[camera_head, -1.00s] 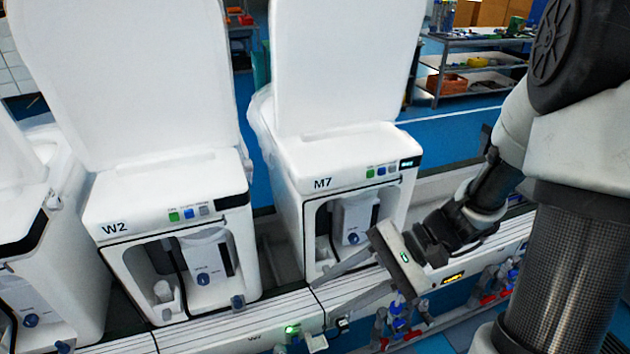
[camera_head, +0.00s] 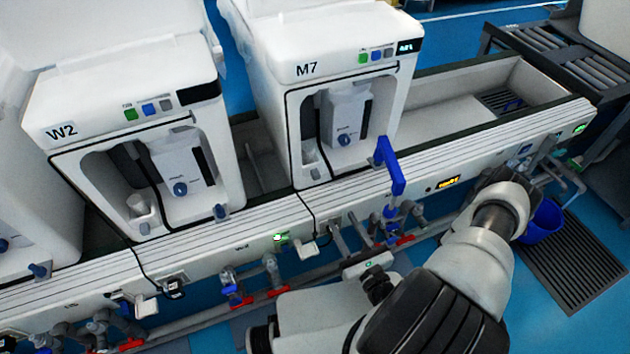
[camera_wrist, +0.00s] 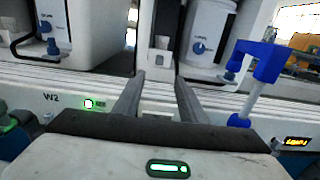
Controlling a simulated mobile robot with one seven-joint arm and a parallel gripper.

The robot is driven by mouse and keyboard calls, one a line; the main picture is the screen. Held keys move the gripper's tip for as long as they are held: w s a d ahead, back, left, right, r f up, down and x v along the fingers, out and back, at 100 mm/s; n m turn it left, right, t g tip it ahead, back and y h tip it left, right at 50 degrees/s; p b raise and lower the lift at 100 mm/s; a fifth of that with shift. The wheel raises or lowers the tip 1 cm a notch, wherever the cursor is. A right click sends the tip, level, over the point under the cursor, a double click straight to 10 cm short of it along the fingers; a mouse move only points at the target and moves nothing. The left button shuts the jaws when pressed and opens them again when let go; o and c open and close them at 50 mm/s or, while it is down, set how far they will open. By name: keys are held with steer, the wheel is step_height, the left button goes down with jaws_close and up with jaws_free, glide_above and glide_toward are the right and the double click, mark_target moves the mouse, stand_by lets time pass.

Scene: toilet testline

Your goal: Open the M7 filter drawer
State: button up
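The M7 unit (camera_head: 330,72) is a white machine at upper middle in the head view, its label on the front panel. In its open front recess stands a white container (camera_head: 349,112) with a blue knob (camera_head: 343,139). The container also shows in the wrist view (camera_wrist: 212,32), upper right. I cannot make out the filter drawer's outline or whether it is open. My gripper (camera_wrist: 159,76) is open and empty, fingers apart, pointing toward the M7 front. In the head view it is low in front of the rail, below M7, touching nothing that I can tell.
A blue angled handle (camera_head: 391,165) stands up at M7's right front, right of my fingers in the wrist view (camera_wrist: 262,62). The W2 unit (camera_head: 125,95) is at left. A white rail (camera_head: 240,220) with pipes and valves runs along the front.

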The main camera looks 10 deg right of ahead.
mark_target(317, 176)
steer(key=w+a, duration=0.1)
steer(key=w, duration=0.4)
steer(key=w+a+b, duration=0.1)
steer(key=w, duration=0.5)
steer(key=w+a+b, duration=0.1)
steer(key=w, duration=0.5)
steer(key=shift+a+f, duration=0.1)
steer(key=shift+a, duration=0.1)
jaws_close()
